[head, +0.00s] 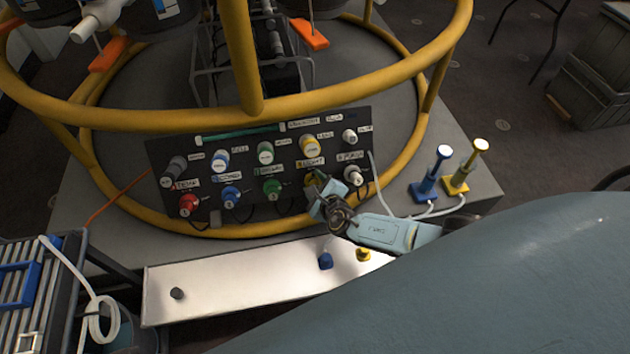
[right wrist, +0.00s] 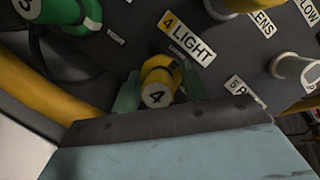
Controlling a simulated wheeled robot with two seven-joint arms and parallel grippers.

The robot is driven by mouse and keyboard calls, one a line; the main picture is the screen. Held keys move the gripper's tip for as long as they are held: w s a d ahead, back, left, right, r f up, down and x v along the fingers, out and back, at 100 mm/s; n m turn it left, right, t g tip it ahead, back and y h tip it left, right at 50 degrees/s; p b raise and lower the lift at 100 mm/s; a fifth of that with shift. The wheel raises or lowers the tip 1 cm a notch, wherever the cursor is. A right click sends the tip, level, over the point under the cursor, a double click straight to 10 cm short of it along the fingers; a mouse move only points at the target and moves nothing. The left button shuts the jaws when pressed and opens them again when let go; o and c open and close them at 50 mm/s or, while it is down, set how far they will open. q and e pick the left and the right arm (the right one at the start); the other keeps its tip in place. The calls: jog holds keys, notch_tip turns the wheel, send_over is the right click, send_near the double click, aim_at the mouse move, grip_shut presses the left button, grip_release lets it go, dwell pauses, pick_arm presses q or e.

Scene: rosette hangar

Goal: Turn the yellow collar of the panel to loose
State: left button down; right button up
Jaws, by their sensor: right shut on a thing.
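The dark panel (head: 160,152) stands tilted inside the yellow ring frame and bears several coloured, labelled connectors. The yellow collar (right wrist: 158,72) belongs to the connector marked 4, under the "4 LIGHT" label, in the right wrist view. In the head view that collar (head: 313,179) is partly hidden by my right gripper (head: 322,194). My right gripper's green-grey fingers (right wrist: 160,92) stand on either side of the collar and are shut on it. The white end face with the number 4 points toward the wrist camera. My left gripper is not in view.
A green connector (head: 271,188) sits left of the collar. Blue and yellow plugs (head: 425,188) stand on the platform at right. A pale tray (head: 225,285) with small caps lies in front.

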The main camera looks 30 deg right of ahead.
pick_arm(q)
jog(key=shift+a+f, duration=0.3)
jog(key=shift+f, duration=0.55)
pick_arm(e)
jog(key=shift+s+d+n+y, duration=0.1)
jog(key=shift+n+y, duration=0.2)
jog(key=shift+n, duration=0.4)
jog(key=shift+f, duration=0.1)
jog(key=o, duration=1)
pick_arm(q)
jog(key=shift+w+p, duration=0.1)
jog(key=shift+p, duration=0.25)
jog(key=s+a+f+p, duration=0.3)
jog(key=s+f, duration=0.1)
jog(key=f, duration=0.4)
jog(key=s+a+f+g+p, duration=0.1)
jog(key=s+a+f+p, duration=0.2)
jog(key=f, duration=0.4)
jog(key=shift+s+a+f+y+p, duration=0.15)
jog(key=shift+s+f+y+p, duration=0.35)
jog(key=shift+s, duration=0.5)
pick_arm(e)
jog(key=shift+r+v, duration=0.1)
jog(key=shift+v, duration=3.25)
jog(key=shift+r+v, duration=0.15)
jog(key=shift+v, duration=3.2)
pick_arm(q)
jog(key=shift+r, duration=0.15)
